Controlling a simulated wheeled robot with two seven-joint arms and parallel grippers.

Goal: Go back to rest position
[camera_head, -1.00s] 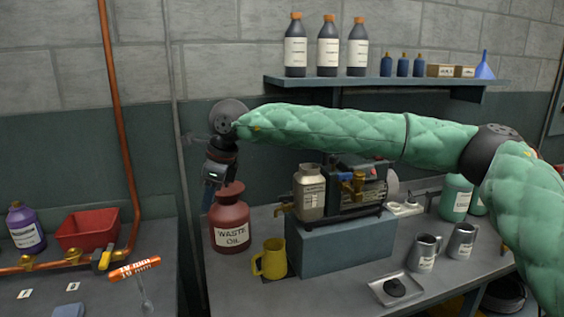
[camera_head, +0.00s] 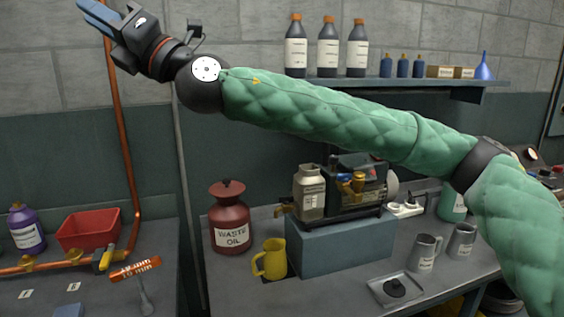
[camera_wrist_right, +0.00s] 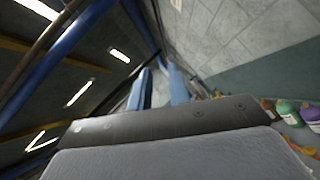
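My right arm, in a green quilted sleeve, reaches from the right across the head view. My right gripper (camera_head: 106,12) is raised at the upper left, in front of the block wall, pointing up and left, with its tips near the top edge. In the right wrist view its two blue fingers (camera_wrist_right: 160,82) stand apart with nothing between them. The gripper is well above and to the left of the red waste oil can (camera_head: 230,215), which stands upright on the bench. My left gripper is not in view.
A copper pipe (camera_head: 122,130) runs up the wall close behind the gripper. A shelf (camera_head: 430,83) with bottles is behind the arm. The bench holds a yellow jug (camera_head: 271,259), a pump unit (camera_head: 356,188) on a blue-grey block and metal mugs (camera_head: 425,252). A red bin (camera_head: 90,230) stands left.

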